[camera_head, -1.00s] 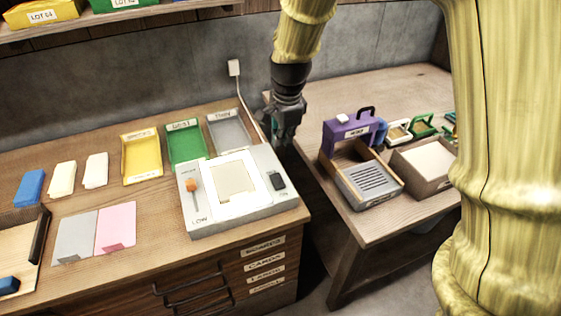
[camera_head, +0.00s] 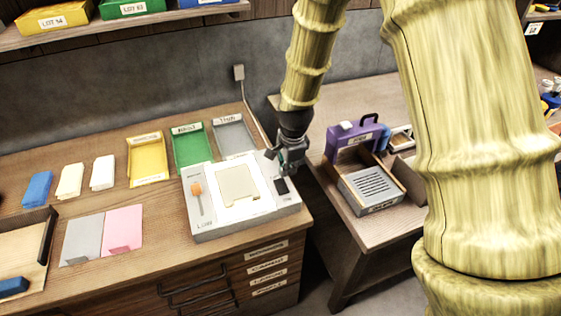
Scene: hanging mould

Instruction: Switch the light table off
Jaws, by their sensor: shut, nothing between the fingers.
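The light table (camera_head: 240,219) is a pale box near the right end of the left bench. Its bright white panel looks lit, and a beige piece (camera_head: 238,186) lies on it. A black rocker switch (camera_head: 281,186) is on its right side, and an orange-knobbed slider (camera_head: 197,190) is on its left side. My gripper (camera_head: 284,170) is shut and empty, just above the far right part of the light table, close to the switch. I cannot tell whether the fingertips touch the switch.
Yellow (camera_head: 148,160), green (camera_head: 192,146) and grey (camera_head: 233,135) trays stand behind the light table. A gap separates the benches.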

